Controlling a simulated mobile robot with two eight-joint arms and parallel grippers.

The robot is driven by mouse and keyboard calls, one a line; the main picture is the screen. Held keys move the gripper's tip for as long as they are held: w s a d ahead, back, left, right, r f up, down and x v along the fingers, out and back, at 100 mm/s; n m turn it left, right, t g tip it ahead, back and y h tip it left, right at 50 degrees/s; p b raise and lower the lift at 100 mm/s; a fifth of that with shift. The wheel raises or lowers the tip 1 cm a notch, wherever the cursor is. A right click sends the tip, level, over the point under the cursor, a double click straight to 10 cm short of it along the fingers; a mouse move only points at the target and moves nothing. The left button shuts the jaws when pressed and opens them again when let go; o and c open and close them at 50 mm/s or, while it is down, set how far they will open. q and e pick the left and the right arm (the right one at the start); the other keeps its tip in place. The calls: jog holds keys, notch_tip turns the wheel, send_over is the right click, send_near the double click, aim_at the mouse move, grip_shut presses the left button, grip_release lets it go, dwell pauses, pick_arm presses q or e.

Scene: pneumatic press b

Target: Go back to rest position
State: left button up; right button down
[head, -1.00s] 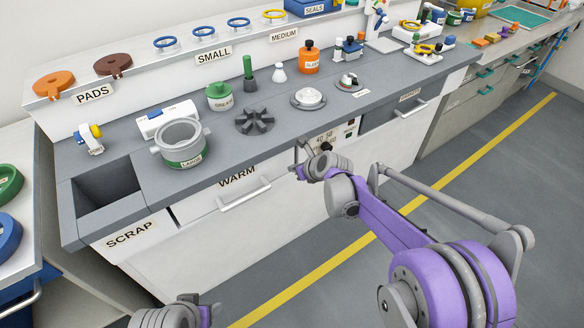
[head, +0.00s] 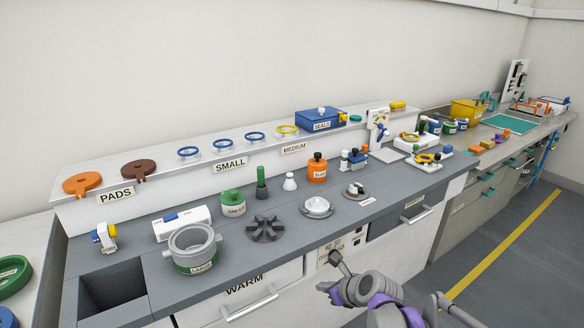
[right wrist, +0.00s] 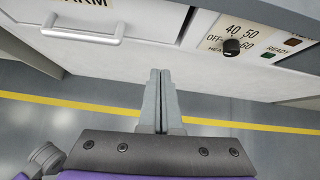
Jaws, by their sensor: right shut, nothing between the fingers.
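My right gripper (head: 333,273) is at the lower middle of the head view, in front of the bench's front panel, with the purple and grey arm below it. In the right wrist view its two fingers (right wrist: 157,84) lie together, shut and empty, pointing towards the bench front. It appears apart from the dial (right wrist: 231,47) of the heater panel, which sits to the right of the fingers. My left gripper is not in view.
The WARM drawer handle (head: 250,304) juts out left of my right gripper; another drawer handle (head: 417,215) is to the right. The bench top holds a large grey pot (head: 195,250), a dark star-shaped part (head: 264,228) and bottles. The floor (head: 490,250) in front is clear.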

jog(key=s+d+f+n+g+h, duration=0.1)
jog(key=s+d+f+n+h, duration=0.15)
jog(key=s+n, duration=0.8)
jog(key=s+d+f+n+g+h, duration=0.1)
jog(key=s+d+n, duration=0.2)
jog(key=s+n, duration=0.7)
jog(key=s+d+f+n+g+h, duration=0.1)
jog(key=s+d+f+n, duration=0.1)
jog(key=s+n, duration=0.85)
pick_arm(q)
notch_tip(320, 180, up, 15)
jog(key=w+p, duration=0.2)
jog(key=p, duration=1.1)
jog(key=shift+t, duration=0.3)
pick_arm(e)
notch_tip(320, 180, up, 16)
jog(key=w+m, duration=0.1)
jog(key=m, duration=0.1)
jog(key=shift+w+f, duration=0.15)
jog(key=shift+w, duration=0.1)
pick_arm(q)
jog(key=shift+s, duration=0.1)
pick_arm(e)
jog(key=shift+s, duration=0.2)
jog(key=shift+w, duration=0.1)
jog(key=c, duration=1.5)
grip_release()
jog(key=shift+c, duration=0.2)
